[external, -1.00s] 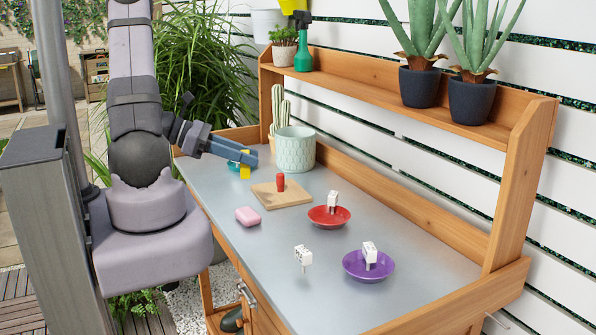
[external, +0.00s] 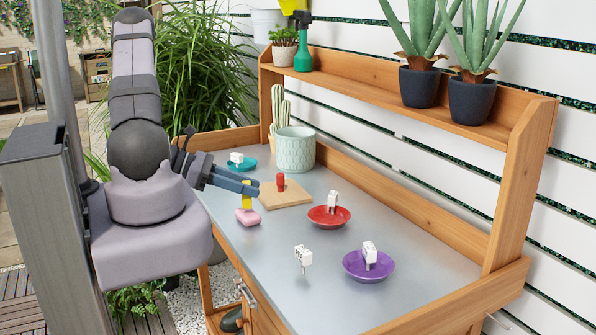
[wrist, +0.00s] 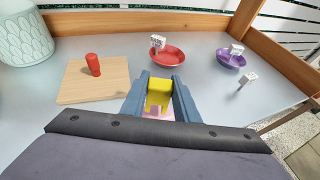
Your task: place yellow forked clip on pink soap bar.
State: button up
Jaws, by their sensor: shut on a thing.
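The yellow forked clip (external: 247,197) is between the fingers of my gripper (external: 253,188), which is shut on it. In the wrist view the clip (wrist: 159,93) shows as a yellow block between the two blue-grey fingers (wrist: 159,98). The pink soap bar (external: 248,217) lies on the bench directly under the clip. The clip's lower end appears to meet the top of the soap; whether it touches is hard to tell. In the wrist view only a small part of the soap (wrist: 157,112) shows below the clip.
A wooden board (external: 285,196) with a red peg (external: 281,182) lies behind the soap. A teal saucer (external: 240,165), red saucer (external: 345,218) and purple saucer (external: 352,272) each hold a white clip. Another white clip (external: 303,257) stands on the bench. A pale green pot (external: 295,150) stands at the back.

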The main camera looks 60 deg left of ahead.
jog(key=shift+f, duration=0.65)
jog(key=shift+f, duration=0.15)
jog(key=o, duration=1)
jog(key=shift+r, duration=0.2)
jog(key=b+v, duration=0.3)
jog(key=v, duration=0.9)
jog(key=shift+b, duration=0.3)
